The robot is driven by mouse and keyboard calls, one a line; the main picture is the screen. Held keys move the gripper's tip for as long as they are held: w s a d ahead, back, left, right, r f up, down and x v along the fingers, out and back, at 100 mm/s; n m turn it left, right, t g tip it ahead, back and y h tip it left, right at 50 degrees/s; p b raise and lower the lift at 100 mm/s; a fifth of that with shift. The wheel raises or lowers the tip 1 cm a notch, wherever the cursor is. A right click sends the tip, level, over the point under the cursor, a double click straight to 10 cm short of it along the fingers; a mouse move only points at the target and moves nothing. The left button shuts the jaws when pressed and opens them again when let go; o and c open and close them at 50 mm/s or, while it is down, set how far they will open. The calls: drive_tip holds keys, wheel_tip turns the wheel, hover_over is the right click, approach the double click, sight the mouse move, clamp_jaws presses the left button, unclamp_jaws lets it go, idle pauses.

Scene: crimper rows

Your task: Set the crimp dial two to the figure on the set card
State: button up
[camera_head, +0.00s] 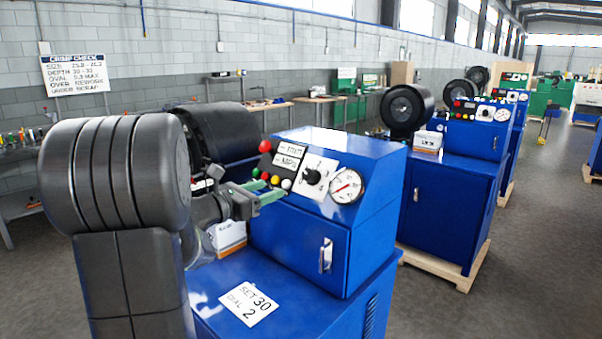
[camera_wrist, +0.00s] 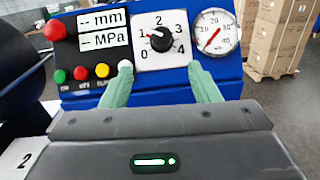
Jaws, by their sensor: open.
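The crimp dial is a black knob (camera_head: 313,176) on a white plate on the near blue machine's sloped panel. In the wrist view the knob (camera_wrist: 171,39) is ringed by figures 0 to 4, and its pointer mark looks to be near 1. The set card (camera_head: 248,303) lies on the blue top and reads SET 30, DIAL 2. Part of a white card with a 2 (camera_wrist: 15,158) shows in the wrist view. My gripper (camera_head: 274,188) has green fingers, open and empty, in front of the panel. In the wrist view my gripper (camera_wrist: 160,67) spans the space just below the knob, apparently not gripping it.
A round gauge (camera_wrist: 214,32) sits right of the dial. Left are a red button (camera_wrist: 55,30), mm and MPa displays (camera_wrist: 103,30) and several small coloured buttons. A black roller-like part (camera_head: 217,132) stands behind my arm. More blue machines (camera_head: 450,190) stand to the right.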

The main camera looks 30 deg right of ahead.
sight(305, 176)
drive_tip(key=p+x, duration=0.3)
drive_tip(key=x, duration=1)
drive_tip(key=shift+s+d, duration=0.1)
drive_tip(key=shift+d, duration=0.15)
drive_tip(key=c, duration=1)
